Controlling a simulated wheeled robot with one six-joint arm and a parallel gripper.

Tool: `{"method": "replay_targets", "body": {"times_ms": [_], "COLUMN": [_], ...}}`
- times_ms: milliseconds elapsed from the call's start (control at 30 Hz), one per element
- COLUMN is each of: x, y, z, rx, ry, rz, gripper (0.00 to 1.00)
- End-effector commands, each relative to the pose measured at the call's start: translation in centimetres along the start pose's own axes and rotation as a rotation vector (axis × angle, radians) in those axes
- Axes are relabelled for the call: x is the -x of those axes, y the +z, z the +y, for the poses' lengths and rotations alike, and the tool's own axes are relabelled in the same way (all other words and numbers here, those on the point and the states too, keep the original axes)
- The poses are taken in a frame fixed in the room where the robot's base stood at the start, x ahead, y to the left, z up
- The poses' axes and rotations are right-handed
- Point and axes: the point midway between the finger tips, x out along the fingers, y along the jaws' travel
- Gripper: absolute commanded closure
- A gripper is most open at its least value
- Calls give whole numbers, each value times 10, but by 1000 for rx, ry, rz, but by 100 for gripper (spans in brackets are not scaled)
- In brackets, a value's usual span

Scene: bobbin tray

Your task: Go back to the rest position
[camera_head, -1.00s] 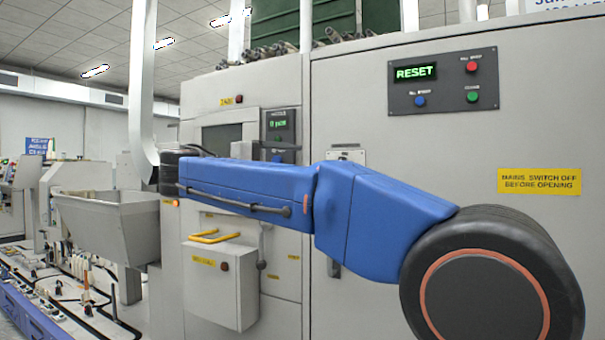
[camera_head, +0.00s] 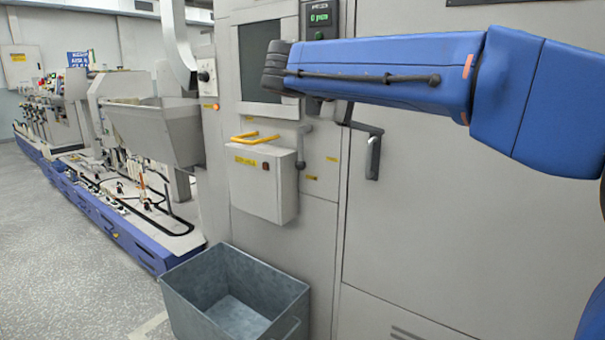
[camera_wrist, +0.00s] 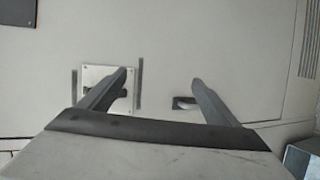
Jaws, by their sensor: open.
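In the wrist view my gripper (camera_wrist: 160,90) is open, its two dark fingers apart with nothing between them. Behind the fingers is the grey machine cabinet (camera_wrist: 160,30) with a small metal latch plate (camera_wrist: 93,76) near the left finger and a dark handle (camera_wrist: 185,102) near the right finger. In the head view my blue arm stretches across the upper right in front of the cabinet (camera_head: 440,220).
An empty grey-blue bin (camera_head: 235,290) stands on the floor at the cabinet's foot. A box with a yellow handle (camera_head: 262,180) juts from the cabinet. A metal hopper (camera_head: 155,130) and a long blue-edged machine (camera_head: 120,225) run along the left. Open floor (camera_head: 60,270) lies at lower left.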

Motion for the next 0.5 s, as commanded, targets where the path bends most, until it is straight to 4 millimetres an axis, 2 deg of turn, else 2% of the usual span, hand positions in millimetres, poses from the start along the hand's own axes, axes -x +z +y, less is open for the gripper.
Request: {"method": "replay_targets", "body": {"times_ms": [33, 200, 333, 500], "x": [-18, -57, -76, -86], "y": [21, 79, 124, 181], "z": [-12, -65, -111, -176], "rx": [0, -16, -53, -134], "ry": [-52, -237, -378, -558], "rz": [-2, 9, 14, 19], "gripper": [16, 16, 16, 16]}}
